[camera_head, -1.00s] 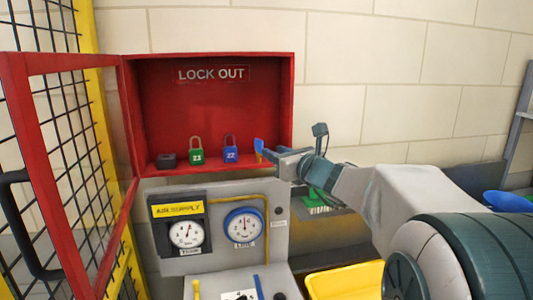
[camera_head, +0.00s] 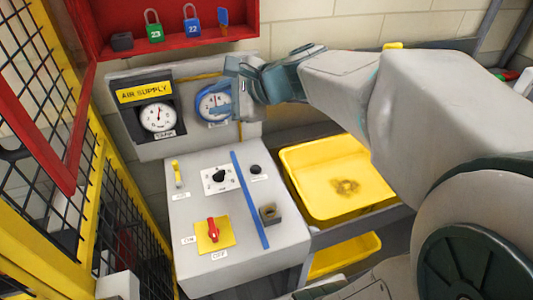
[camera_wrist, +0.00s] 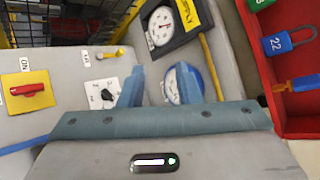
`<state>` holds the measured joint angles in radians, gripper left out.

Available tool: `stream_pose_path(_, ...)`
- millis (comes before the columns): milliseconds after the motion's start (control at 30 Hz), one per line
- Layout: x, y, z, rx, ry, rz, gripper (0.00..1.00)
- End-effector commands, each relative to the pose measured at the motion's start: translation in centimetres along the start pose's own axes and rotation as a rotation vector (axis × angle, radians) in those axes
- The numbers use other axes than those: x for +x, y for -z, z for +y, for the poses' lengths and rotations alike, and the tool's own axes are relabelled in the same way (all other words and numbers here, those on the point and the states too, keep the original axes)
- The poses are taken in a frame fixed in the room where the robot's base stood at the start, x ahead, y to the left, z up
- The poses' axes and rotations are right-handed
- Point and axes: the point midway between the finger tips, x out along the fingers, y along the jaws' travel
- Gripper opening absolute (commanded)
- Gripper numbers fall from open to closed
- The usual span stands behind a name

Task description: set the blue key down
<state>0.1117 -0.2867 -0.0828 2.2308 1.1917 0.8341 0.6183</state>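The blue key (camera_head: 223,16), blue with an orange part, is at the right end of the red lockout cabinet's shelf (camera_head: 180,44), beside the blue padlock 22 (camera_head: 192,27). In the wrist view the blue key (camera_wrist: 303,83) shows at the right edge, partly cut off. My gripper (camera_head: 214,100) is below the cabinet, in front of the blue-rimmed gauge, apart from the key. Its two blue fingers (camera_wrist: 159,76) stand apart with nothing between them in the wrist view.
A green padlock 23 (camera_head: 154,29) and a dark block (camera_head: 122,41) share the shelf. Below are the air supply gauge (camera_head: 157,117) and a grey console (camera_head: 205,265) with a red switch (camera_head: 213,230). A yellow bin (camera_head: 300,190) stands right; the red cabinet door (camera_head: 40,120) is open at left.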

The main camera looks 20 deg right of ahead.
Motion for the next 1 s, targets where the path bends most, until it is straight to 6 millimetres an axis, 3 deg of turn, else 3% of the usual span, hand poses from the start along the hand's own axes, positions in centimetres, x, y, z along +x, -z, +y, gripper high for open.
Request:
stream_pose_path(200,-1.3,0.6,8.6,-0.518,-0.293,0.081,0.30)
stream_pose_path(400,-4.0,2.9,14.7,-0.993,-0.576,0.122,0.30)
stream_pose_path(500,-5.5,4.3,16.8,-1.202,-0.710,0.129,0.30)
stream_pose_path(700,-7.7,6.3,18.7,-1.469,-0.893,0.133,0.30)
stream_pose_path(1000,-8.4,6.9,18.9,-1.534,-0.941,0.132,0.30)
